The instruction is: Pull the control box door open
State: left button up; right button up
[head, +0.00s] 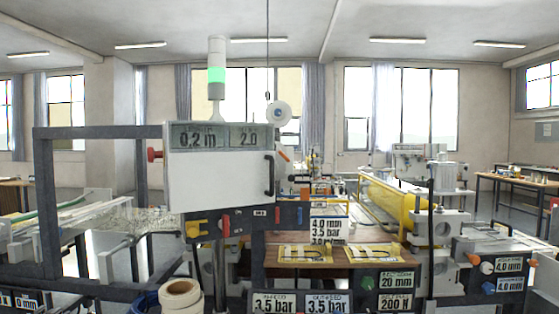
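The control box (222,135) stands at the centre left, with two displays reading 0.2 m and 2.0 along its top. Its white door (215,181) covers the front below the displays, and I see no inside of the box. A black upright handle (269,175) sits near the door's right edge. The door looks shut, though a small gap would be hard to make out. Neither of my grippers is in view, and nothing touches the handle.
A signal tower (216,75) with a green light rises above the box. A dark frame (45,205) stands at left. Below the door are coloured switches (225,225). A cream roll (181,296) stands in front at the bottom. A wooden table (335,259) holds yellow-edged pieces.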

aim_at(198, 182)
jog(key=i+j+z, duration=0.25)
jog(key=i, duration=0.2)
jog(key=i+j+z, duration=0.3)
jog(key=i+l, duration=0.05)
jog(key=i, duration=0.05)
